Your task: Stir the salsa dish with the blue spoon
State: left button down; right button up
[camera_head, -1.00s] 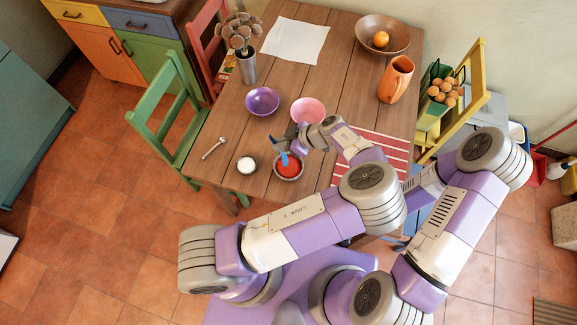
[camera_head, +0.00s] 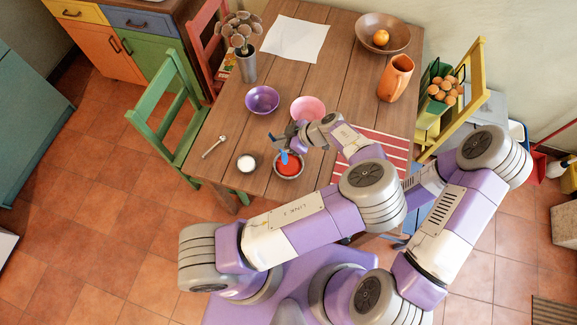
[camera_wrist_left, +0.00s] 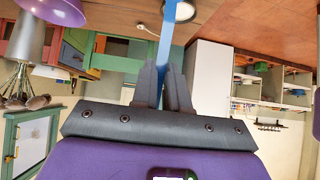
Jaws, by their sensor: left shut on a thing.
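The salsa dish (camera_head: 289,177) is a small grey bowl with red salsa, near the table's front edge. My left gripper (camera_head: 284,141) is just above and behind it, shut on the blue spoon (camera_head: 284,157). The spoon points down over the salsa; whether its tip is in the salsa is too small to tell. In the left wrist view the gripper fingers (camera_wrist_left: 165,88) pinch the blue spoon's handle (camera_wrist_left: 167,42), which runs out to the top. The spoon's far end is out of that view. My right gripper is not seen.
A small bowl of white stuff (camera_head: 246,163) stands left of the salsa, with a metal spoon (camera_head: 214,146) farther left. A purple bowl (camera_head: 262,100) and a pink bowl (camera_head: 308,108) stand behind. A red striped mat (camera_head: 385,150) lies to the right. An orange jug (camera_head: 396,79) stands farther back.

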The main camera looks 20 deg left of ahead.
pick_arm(q)
jog(key=shift+r+p, duration=1.4)
jog(key=shift+r, duration=1.05)
jog(key=shift+f, duration=0.15)
